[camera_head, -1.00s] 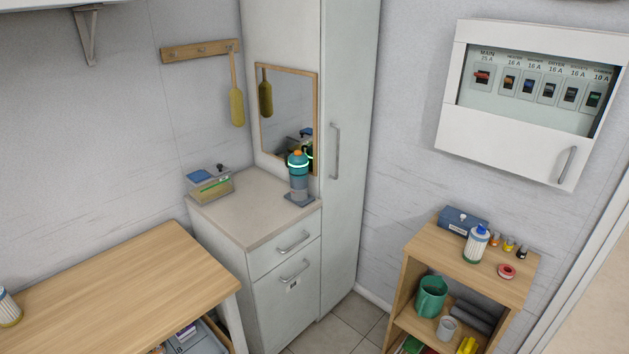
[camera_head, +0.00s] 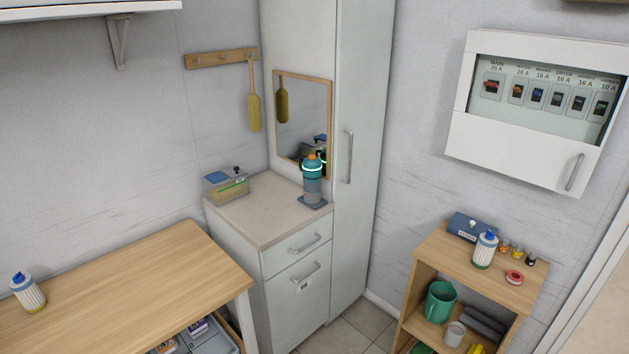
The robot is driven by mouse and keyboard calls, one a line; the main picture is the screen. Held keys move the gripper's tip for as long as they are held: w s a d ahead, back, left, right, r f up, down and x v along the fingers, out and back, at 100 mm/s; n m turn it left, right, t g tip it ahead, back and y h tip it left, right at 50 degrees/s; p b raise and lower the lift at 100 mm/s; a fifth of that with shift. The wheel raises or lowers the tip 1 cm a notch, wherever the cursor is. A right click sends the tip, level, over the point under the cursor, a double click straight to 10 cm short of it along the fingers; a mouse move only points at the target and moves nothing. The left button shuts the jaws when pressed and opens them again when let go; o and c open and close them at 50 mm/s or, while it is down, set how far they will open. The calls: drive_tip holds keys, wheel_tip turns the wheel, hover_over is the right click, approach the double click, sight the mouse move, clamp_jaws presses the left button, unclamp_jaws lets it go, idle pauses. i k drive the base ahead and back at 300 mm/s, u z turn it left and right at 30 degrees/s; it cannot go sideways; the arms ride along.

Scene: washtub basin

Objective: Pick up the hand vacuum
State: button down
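A teal and grey upright device with an orange top and a glowing green ring (camera_head: 312,180) stands on the white cabinet. It looks like the hand vacuum, though I cannot be certain. Its foot is on a dark grey base (camera_head: 313,202), close in front of the mirror. It appears upright and nothing is touching it from above. My gripper is not in view.
The white cabinet (camera_head: 262,222) also bears a clear box (camera_head: 226,187). A wooden table (camera_head: 130,290) with a white bottle (camera_head: 28,292) stands at left. A wooden shelf (camera_head: 468,262) with several small items stands at right. Some floor (camera_head: 350,325) shows between.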

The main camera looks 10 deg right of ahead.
sight(312, 198)
drive_tip(key=u, duration=0.05)
drive_tip(key=i, duration=0.9)
drive_tip(key=z, duration=0.05)
